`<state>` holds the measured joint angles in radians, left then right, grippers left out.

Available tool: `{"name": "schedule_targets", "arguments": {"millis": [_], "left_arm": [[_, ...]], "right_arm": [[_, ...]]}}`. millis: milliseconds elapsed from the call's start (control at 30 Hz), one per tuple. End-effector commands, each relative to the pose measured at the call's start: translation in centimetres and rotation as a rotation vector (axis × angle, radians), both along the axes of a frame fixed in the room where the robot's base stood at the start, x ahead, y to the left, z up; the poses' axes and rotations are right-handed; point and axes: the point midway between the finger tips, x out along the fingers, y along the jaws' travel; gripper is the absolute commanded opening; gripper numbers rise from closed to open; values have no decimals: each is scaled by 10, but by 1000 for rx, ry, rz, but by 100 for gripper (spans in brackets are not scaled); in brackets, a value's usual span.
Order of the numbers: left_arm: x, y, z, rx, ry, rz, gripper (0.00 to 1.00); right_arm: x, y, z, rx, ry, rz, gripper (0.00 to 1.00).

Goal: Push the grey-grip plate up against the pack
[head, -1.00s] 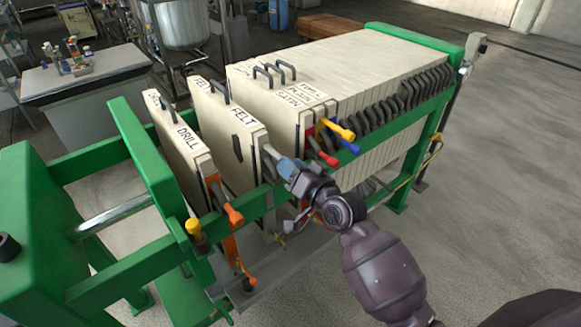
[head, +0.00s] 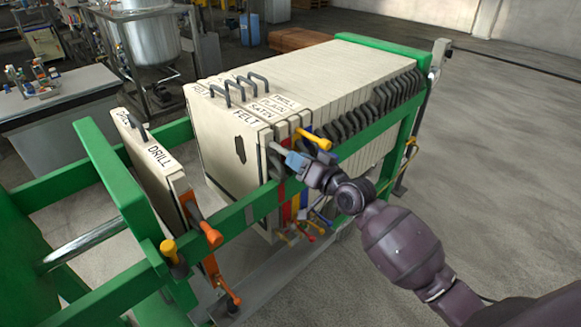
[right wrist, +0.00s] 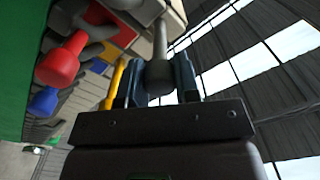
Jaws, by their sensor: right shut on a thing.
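The grey-grip plate (head: 222,150) is a cream slab labelled FELT with a dark patch on its face. It hangs upright at the near end of the pack (head: 335,85), with no clear gap visible between them. Its grey grip (right wrist: 160,72) sits between the jaws of my right gripper (right wrist: 158,80) in the right wrist view. In the head view my right gripper (head: 291,159) is shut on that grip beside the green rail. The contact face between plate and pack is hidden. My left gripper is not in view.
A DRILL plate (head: 150,165) with orange grips hangs apart at left, near the green end frame (head: 112,180). Open space lies between it and the FELT plate. A yellow grip (head: 318,140) is close to my right gripper; red (right wrist: 62,65) and blue (right wrist: 43,101) grips show too.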

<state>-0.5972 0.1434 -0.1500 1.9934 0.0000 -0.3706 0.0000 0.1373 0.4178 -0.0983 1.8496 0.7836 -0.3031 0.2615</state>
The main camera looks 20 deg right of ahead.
Motion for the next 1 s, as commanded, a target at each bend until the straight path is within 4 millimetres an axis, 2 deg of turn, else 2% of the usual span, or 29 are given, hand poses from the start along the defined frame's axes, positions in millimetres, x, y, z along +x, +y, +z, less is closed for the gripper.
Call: {"name": "schedule_targets", "arguments": {"millis": [200, 533, 567, 700, 1000], "left_arm": [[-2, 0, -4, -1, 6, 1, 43], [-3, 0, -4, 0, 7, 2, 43], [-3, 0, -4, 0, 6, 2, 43], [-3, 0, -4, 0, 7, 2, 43], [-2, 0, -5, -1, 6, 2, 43]], "right_arm": [[4, -12, -1, -1, 1, -4, 0], [5, -15, 1, -2, -1, -6, 0], [5, -15, 1, -2, -1, -6, 31], [5, -14, 1, -2, -1, -5, 53], [4, -12, 0, 0, 0, -2, 55]]}}
